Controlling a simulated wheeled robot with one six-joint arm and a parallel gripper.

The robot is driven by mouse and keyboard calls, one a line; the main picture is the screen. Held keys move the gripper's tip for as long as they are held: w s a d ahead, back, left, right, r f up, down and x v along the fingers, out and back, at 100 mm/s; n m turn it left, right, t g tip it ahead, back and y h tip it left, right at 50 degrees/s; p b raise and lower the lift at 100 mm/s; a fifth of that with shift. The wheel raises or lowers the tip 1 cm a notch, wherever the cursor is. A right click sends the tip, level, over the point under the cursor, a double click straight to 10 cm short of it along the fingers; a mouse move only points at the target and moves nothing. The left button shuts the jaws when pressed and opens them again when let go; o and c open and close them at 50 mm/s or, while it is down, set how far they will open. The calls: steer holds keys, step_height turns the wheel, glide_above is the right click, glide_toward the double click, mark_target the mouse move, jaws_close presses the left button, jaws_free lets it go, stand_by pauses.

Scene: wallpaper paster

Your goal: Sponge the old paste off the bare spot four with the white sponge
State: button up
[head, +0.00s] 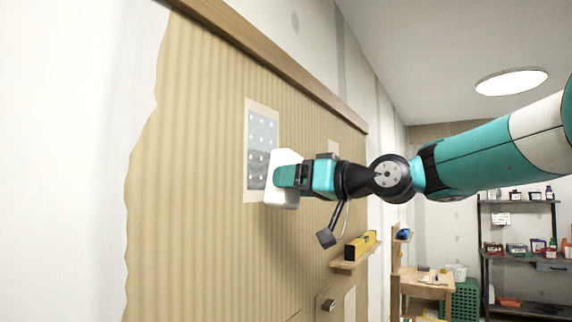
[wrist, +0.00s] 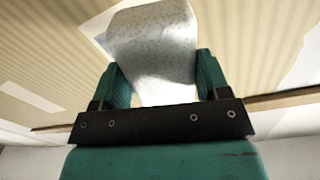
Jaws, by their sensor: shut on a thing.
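My gripper (head: 282,177) is shut on the white sponge (head: 285,197) and holds it up at the striped wall, over the lower right part of a bare patch. In the wrist view the sponge (wrist: 152,45) sits between the two teal fingers of my gripper (wrist: 160,78). The bare patch (head: 262,135) is a pale upright rectangle with a grey area and rows of light dots. The sponge and gripper hide part of its lower right side. I cannot tell whether the sponge touches the wall. No number shows on the patch.
A wooden rail (head: 270,55) runs along the top of the striped paper (head: 190,150). Another pale patch (head: 333,147) lies farther along the wall. A small shelf (head: 350,265) below my arm holds a yellow level (head: 360,245). A workbench (head: 425,285) and shelving (head: 520,250) stand farther back.

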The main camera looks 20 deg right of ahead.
mark_target(268, 169)
steer(key=shift+s+a+r+n+g+y, duration=0.15)
steer(key=shift+s+a+r+n+y, duration=0.15)
steer(key=shift+s+a+r, duration=0.25)
steer(key=shift+s+a+r+n+g+y, duration=0.2)
steer(key=shift+s+r+n, duration=0.15)
steer(key=shift+r, duration=0.3)
steer(key=shift+d, duration=0.1)
steer(key=shift+x, duration=2.95)
steer(key=shift+x, duration=1.35)
steer(key=shift+d+r, duration=0.1)
stand_by(1.0)
steer(key=shift+w+d, duration=0.75)
steer(key=shift+d, duration=0.3)
steer(key=shift+w+d, duration=0.7)
steer(key=shift+d, duration=0.35)
steer(key=shift+w+d, duration=0.1)
